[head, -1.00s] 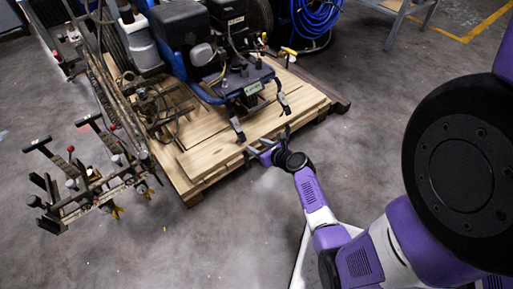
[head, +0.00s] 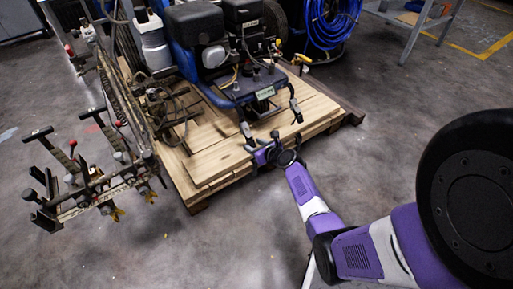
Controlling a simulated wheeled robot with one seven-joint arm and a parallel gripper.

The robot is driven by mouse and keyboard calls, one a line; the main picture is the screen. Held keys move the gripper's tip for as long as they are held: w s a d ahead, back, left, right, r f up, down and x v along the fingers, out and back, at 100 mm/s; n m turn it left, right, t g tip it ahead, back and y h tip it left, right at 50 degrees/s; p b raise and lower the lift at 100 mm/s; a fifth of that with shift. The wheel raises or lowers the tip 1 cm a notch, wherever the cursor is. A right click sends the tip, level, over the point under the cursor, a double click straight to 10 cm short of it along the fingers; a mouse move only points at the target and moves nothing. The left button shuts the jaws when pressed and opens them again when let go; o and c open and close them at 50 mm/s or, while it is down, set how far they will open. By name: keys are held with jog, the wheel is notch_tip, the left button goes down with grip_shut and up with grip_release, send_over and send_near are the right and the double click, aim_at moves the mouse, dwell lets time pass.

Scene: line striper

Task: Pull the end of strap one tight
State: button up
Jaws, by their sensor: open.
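The line striper (head: 222,55), a blue and black machine with an engine and two front handle grips, stands on a wooden pallet (head: 211,163). My gripper (head: 262,145) is open at the pallet's front edge, just below the striper's left handle grip (head: 247,131). Its fingers point toward the pallet and look empty. I cannot make out strap one or its loose end in this view. Whether a finger touches the pallet or handle is too small to tell.
A metal frame with levers and spray fittings (head: 95,180) juts out at the left. A blue hose coil (head: 331,22) hangs behind the striper. A grey metal stand (head: 428,25) is at the upper right. The concrete floor (head: 190,255) in front is clear.

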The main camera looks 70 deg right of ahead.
jog(key=shift+c, duration=0.3)
dwell(0.6)
grip_shut()
